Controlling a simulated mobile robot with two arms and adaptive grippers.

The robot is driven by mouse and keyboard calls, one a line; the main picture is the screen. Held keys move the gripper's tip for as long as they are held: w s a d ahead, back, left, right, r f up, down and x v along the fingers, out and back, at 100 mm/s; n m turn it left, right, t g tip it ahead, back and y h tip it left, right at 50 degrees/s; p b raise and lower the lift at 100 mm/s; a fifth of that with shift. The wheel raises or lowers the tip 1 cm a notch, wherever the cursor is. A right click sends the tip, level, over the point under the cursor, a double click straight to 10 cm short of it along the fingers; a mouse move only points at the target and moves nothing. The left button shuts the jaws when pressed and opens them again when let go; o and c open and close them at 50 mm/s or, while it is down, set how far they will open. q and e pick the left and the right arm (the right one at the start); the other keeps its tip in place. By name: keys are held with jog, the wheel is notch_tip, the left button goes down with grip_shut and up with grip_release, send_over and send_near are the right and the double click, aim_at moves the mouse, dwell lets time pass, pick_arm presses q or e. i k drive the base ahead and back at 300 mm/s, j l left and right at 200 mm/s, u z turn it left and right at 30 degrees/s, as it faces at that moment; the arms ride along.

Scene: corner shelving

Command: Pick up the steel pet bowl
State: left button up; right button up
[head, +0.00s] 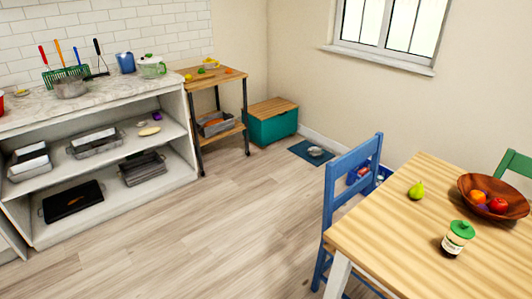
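A small steel bowl (315,151) sits on a dark blue mat (304,149) on the floor, near the wall below the window. It is far off and small in the head view, so its contents cannot be made out clearly. The mat lies just right of a teal box with a wooden lid (272,127). Neither of my grippers shows in the head view.
A blue chair (347,190) and a wooden table (388,237) stand at the right, the chair close to the mat. White shelving (120,185) and a wooden stand (215,138) line the left. The wooden floor (225,225) between is clear.

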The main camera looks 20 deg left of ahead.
aim_at(315, 153)
jog(key=i+j+u, duration=0.3)
jog(key=u, duration=0.15)
jog(key=i+j+u, duration=0.2)
jog(key=i+u, duration=0.25)
jog(key=i+j+u, duration=0.15)
jog(key=i+u, duration=0.25)
jog(key=i, duration=0.5)
jog(key=i+l+z, duration=0.15)
jog(key=i+z, duration=0.75)
jog(key=i, duration=0.15)
jog(key=i+j+z, duration=0.25)
jog(key=i+z, duration=0.2)
jog(key=i+l+z, duration=0.2)
jog(key=i+z, duration=0.25)
jog(key=i, duration=0.45)
jog(key=i+j+z, duration=0.15)
jog(key=i+z, duration=0.25)
jog(key=i, duration=0.45)
